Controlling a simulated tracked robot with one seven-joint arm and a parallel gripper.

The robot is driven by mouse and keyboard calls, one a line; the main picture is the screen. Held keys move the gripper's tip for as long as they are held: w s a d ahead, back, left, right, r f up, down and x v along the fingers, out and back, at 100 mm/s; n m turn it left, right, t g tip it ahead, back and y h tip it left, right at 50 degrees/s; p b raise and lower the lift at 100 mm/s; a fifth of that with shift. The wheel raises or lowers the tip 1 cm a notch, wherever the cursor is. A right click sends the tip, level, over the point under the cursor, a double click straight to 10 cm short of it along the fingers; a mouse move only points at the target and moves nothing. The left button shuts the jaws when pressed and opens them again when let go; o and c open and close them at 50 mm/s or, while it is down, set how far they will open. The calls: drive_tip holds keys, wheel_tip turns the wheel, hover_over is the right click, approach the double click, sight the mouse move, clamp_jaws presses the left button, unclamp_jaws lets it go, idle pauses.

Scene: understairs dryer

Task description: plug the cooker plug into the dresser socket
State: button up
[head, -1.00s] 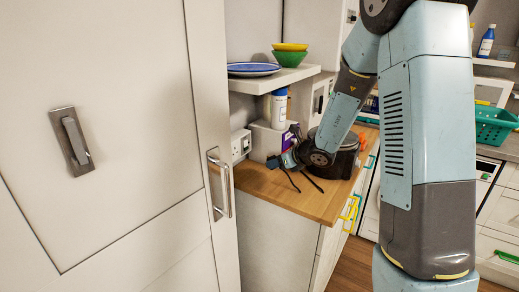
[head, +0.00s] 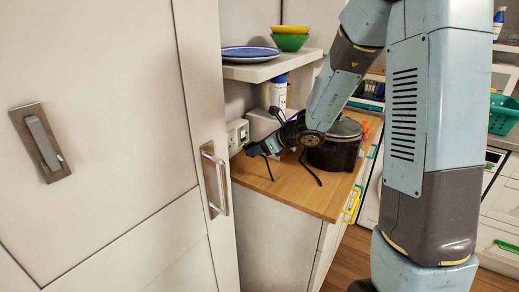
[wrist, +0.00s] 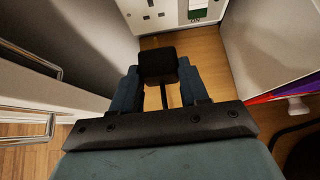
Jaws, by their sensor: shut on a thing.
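My gripper (wrist: 158,78) is shut on a black plug (wrist: 158,60), the cooker plug, held between its two blue-grey fingers in the wrist view. A dark cable runs back from the plug between the fingers. In the head view my gripper (head: 262,147) is low over the wooden worktop, and dark cable hangs by it. The white dresser socket (head: 237,135) is on the wall at the back left of the worktop. In the wrist view the socket plate (wrist: 152,15) with dark slots is ahead of the plug, with a gap between. The plug's pins are hidden.
A shelf (head: 268,67) with a blue plate and bowls overhangs the worktop (head: 300,196). A white-blue bottle (head: 278,92) and a dark pot (head: 338,148) stand close on the right. A tall cabinet door with a handle (head: 215,180) is on the left.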

drive_tip(key=shift+w+a, duration=0.75)
drive_tip(key=shift+a, duration=0.25)
drive_tip(key=shift+w+a, duration=0.7)
drive_tip(key=shift+a, duration=0.25)
drive_tip(key=shift+w+a, duration=0.7)
drive_tip(key=shift+a, duration=0.25)
idle(1.9)
drive_tip(key=o, duration=1.1)
drive_tip(key=shift+o, duration=0.2)
drive_tip(key=shift+r, duration=0.1)
drive_tip(key=v, duration=1.4)
drive_tip(key=s+d+r+n+g+h, duration=0.1)
drive_tip(key=s+r+n, duration=0.2)
drive_tip(key=s+n, duration=0.4)
drive_tip(key=s+d+r+n+g+h, duration=0.1)
drive_tip(key=s+d+r+n, duration=0.15)
drive_tip(key=s+n, duration=0.5)
drive_tip(key=s+d+r+n+h, duration=0.3)
drive_tip(key=s+d+n+h, duration=0.3)
drive_tip(key=s+d+n, duration=0.4)
drive_tip(key=s+n, duration=0.1)
drive_tip(key=s, duration=0.2)
drive_tip(key=shift+s+d+r+t+h, duration=0.25)
drive_tip(key=shift+s+r+t+h, duration=0.05)
drive_tip(key=shift+s+r+t, duration=0.1)
